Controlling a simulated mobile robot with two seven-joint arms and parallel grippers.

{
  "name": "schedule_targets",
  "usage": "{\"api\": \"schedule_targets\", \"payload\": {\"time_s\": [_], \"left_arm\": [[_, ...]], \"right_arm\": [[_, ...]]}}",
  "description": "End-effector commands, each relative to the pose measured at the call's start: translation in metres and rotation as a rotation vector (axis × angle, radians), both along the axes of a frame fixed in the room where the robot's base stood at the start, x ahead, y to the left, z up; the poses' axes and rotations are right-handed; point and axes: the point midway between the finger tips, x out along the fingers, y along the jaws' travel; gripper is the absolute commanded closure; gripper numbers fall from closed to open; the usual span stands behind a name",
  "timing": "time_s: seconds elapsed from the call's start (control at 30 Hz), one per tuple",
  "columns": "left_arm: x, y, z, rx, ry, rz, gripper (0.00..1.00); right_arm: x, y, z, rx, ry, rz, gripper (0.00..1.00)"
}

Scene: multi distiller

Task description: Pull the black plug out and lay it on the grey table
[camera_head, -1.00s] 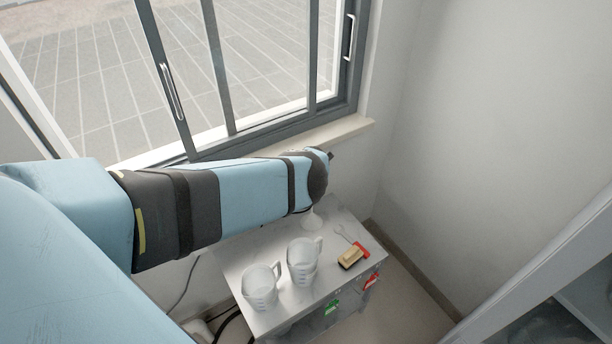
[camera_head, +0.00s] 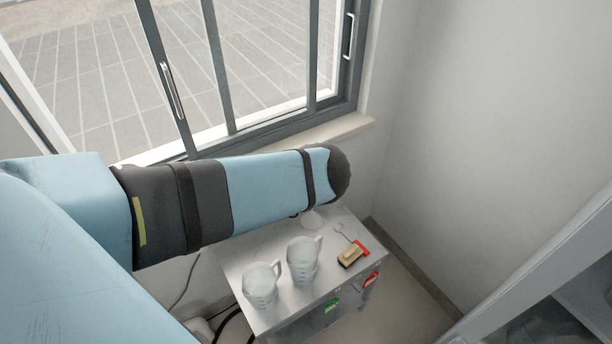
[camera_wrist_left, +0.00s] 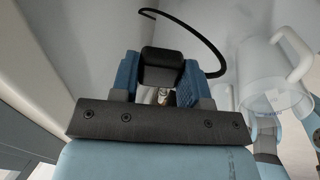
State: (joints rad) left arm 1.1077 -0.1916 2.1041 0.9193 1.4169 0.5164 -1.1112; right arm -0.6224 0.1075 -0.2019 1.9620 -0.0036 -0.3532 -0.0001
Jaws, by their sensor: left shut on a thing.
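The black plug (camera_wrist_left: 162,57) shows in the left wrist view as a dark block between the blue fingers of my left gripper (camera_wrist_left: 160,66). The gripper is shut on it. A black cable (camera_wrist_left: 205,28) curves behind the plug and the right finger; I cannot tell where its ends lie. In the head view my left arm crosses the picture and hides the gripper and plug. The grey table (camera_head: 330,262) stands below the arm.
Two clear jugs (camera_head: 262,286) (camera_head: 303,262) stand on the table, with a brush (camera_head: 351,257) and a red-handled tool (camera_head: 360,247) on its right. A clear jug (camera_wrist_left: 272,82) is close on the right in the wrist view. Window and sill (camera_head: 340,131) lie behind.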

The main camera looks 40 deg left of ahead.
Motion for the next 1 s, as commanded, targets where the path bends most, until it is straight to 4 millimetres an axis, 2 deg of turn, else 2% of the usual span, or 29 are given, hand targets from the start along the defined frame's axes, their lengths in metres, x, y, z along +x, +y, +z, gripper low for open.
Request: {"api": "schedule_targets", "payload": {"time_s": [0.27, 1.0], "left_arm": [[0.000, 0.000, -0.002, 0.000, 0.000, 0.000, 0.96], [0.000, 0.000, -0.040, 0.000, 0.000, 0.000, 0.96]], "right_arm": [[0.000, 0.000, -0.001, -0.001, -0.001, 0.002, 0.57], [0.000, 0.001, -0.019, -0.019, -0.016, 0.034, 0.57]]}}
